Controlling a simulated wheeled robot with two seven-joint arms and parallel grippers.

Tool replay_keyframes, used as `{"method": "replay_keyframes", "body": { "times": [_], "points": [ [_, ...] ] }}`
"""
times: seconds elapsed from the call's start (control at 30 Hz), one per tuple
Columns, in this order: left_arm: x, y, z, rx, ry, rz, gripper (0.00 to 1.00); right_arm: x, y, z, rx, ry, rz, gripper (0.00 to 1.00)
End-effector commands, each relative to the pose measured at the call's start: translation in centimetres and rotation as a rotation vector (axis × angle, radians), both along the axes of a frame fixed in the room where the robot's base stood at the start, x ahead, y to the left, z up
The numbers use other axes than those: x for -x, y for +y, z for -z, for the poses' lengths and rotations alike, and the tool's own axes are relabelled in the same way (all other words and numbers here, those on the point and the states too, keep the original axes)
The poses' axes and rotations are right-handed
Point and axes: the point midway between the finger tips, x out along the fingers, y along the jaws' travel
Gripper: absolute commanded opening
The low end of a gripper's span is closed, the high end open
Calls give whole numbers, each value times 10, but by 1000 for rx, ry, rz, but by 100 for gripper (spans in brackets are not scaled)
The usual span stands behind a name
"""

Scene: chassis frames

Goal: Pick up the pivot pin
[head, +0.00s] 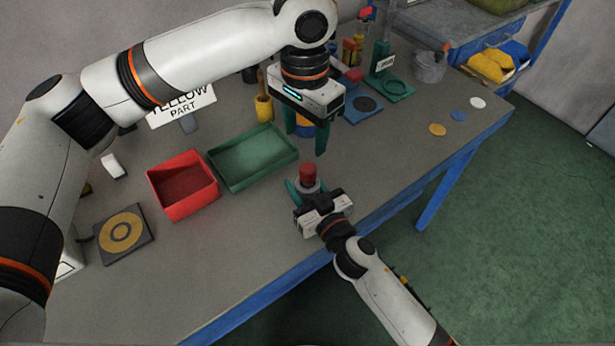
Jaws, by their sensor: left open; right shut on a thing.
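My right gripper (306,188) is low over the table's front edge, with its green fingers shut on a red-topped part (307,172) that has a grey collar. The part looks upright; I cannot tell whether it is the pivot pin or whether it touches the table. My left gripper (307,130) is open and points down above and behind the right one, with nothing seen held between its green fingers. A blue and orange thing (305,127) shows behind those fingers, partly hidden.
A red bin (165,208) and a green tray (222,182) stand left of the grippers. A dark plate with a yellow ring (122,232) lies farther left. A blue fixture (351,112) and a green fixture (393,96) stand at the back. The tabletop right of the grippers is mostly clear.

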Motion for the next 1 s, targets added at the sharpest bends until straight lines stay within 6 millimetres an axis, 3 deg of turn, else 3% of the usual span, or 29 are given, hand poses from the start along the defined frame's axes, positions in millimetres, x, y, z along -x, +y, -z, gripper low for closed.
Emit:
{"method": "replay_keyframes", "body": {
  "times": [0.3,0.47,0.8,1.0],
  "points": [
    [0,0,52,-1,1,-2,55,0,0,0,0,1,-1,13],
    [-1,0,63,-1,2,-1,55,0,0,0,0,1,-1,13],
    [-7,-3,107,0,1,-1,55,1,1,0,0,1,-1,13],
    [-7,-3,112,0,0,-1,55,0,0,0,0,1,-1,13]
  ]
}}
